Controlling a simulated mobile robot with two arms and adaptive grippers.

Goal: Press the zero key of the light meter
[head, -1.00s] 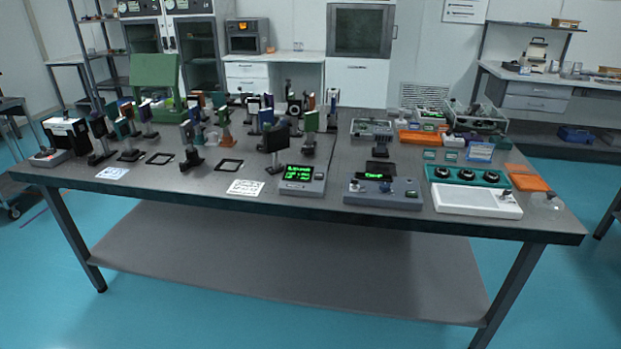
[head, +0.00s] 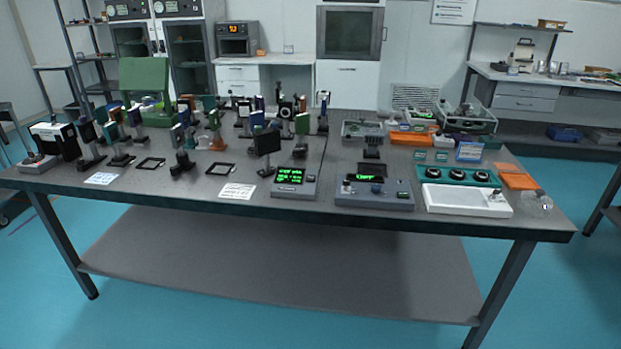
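Two grey devices with lit green displays stand near the front edge of the table. The smaller one (head: 295,189) has a sloped face with several lines of green text. The wider one (head: 374,195) to its right has a short green readout and a knob or button at its left. I cannot tell from the lettering which is the light meter, and a zero key is too small to make out. Neither of my grippers is in view.
The dark optical table (head: 220,204) carries several mounted optics at its left and middle. Blue floor (head: 120,315) lies free in front.

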